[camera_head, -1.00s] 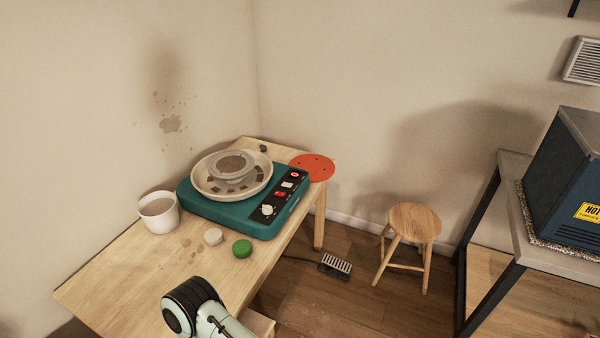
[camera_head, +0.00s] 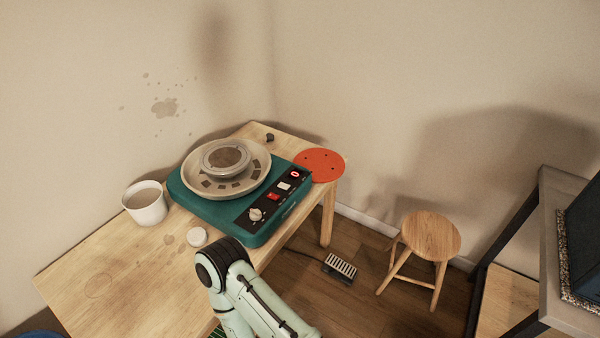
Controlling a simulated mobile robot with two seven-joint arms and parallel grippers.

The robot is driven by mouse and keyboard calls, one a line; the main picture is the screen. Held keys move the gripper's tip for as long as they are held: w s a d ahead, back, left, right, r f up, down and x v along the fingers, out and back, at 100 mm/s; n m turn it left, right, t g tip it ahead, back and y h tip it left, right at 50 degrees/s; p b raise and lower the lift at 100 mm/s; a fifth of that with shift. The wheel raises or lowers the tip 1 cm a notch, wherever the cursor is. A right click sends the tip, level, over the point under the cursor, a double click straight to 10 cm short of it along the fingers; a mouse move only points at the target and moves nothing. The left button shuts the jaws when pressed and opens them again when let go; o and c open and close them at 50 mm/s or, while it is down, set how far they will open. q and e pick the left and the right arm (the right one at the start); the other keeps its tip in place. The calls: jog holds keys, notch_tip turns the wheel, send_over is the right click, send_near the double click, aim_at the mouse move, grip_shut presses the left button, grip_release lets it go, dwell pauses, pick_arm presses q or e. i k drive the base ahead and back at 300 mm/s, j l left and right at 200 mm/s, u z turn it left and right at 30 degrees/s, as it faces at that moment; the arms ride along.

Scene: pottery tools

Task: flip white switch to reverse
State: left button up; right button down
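The teal pottery wheel base (camera_head: 205,208) stands on the wooden table. Its black control panel (camera_head: 266,208) faces the right side. The small white switch (camera_head: 284,186) sits on the panel between a red display (camera_head: 295,174) and a red switch (camera_head: 273,197). A pale knob (camera_head: 256,214) is at the panel's near end. Which way the white switch is tilted is too small to tell. One of my pale arms with a black joint comes in from the bottom, in front of the wheel's near corner. Neither gripper is in view.
A red disc (camera_head: 319,165) lies behind the wheel. A foot pedal (camera_head: 341,267) and a wooden stool (camera_head: 430,240) are on the floor. A metal-framed bench (camera_head: 562,230) is at right.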

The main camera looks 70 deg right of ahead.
aim_at(282, 185)
jog(key=k+l, duration=0.1)
jog(key=l, duration=0.3)
jog(key=k+l, duration=0.1)
jog(key=l, duration=0.3)
jog(key=k+l, duration=0.15)
jog(key=l, duration=0.25)
jog(key=k+l, duration=0.1)
jog(key=l, duration=0.3)
jog(key=k+l, duration=0.1)
jog(key=l, duration=0.3)
jog(key=k+l, duration=0.1)
jog(key=l, duration=0.3)
